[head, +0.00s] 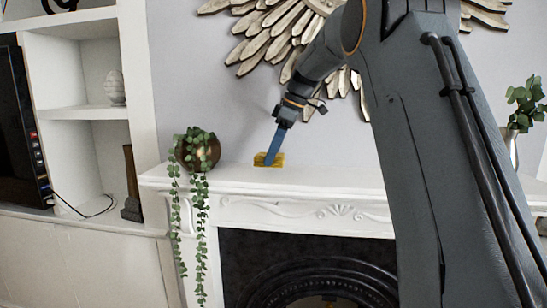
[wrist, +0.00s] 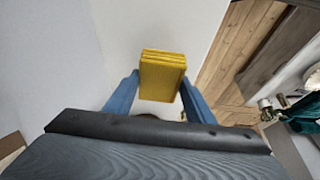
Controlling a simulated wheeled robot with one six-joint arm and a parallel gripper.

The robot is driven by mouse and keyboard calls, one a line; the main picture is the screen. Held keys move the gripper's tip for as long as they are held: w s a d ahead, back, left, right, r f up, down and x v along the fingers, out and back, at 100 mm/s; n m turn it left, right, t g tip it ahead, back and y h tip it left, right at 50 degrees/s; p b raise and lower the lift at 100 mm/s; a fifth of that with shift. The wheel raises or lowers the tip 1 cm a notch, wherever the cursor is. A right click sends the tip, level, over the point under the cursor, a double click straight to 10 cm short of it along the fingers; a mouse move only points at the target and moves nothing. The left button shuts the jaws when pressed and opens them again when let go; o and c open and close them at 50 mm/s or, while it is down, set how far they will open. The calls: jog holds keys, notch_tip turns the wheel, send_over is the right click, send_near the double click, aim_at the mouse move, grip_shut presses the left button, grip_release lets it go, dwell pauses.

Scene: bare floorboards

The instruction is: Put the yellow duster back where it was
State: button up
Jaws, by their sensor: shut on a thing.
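The yellow duster (head: 269,160) is at the top of the white mantelpiece (head: 330,184), just right of the hanging plant in the head view. My gripper (head: 271,157) reaches down to it from above with blue fingers. In the wrist view the duster (wrist: 162,75) is a folded yellow block between the two blue fingertips of my gripper (wrist: 160,88), which is shut on it. I cannot tell whether the duster's underside touches the mantelpiece.
A trailing plant in a bronze pot (head: 201,152) stands close to the left of the duster. A gold feathered wall ornament (head: 285,30) hangs above. A vase with green leaves (head: 513,145) stands at the right. Shelves (head: 85,110) are at the left.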

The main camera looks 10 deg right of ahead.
notch_tip(320, 180, down, 2)
jog(key=shift+w+p, duration=0.15)
jog(key=shift+p, duration=0.75)
jog(key=shift+f, duration=0.15)
jog(key=shift+f, duration=0.1)
jog(key=shift+f+b, duration=0.3)
jog(key=shift+f, duration=0.05)
jog(key=o, duration=1)
jog(key=shift+r, duration=0.2)
jog(key=shift+r, duration=0.1)
jog(key=b+v, duration=0.1)
jog(key=v, duration=0.1)
jog(key=b+v, duration=0.1)
jog(key=v, duration=0.2)
jog(key=b+v, duration=0.1)
jog(key=v, duration=0.1)
jog(key=shift+s+r, duration=0.35)
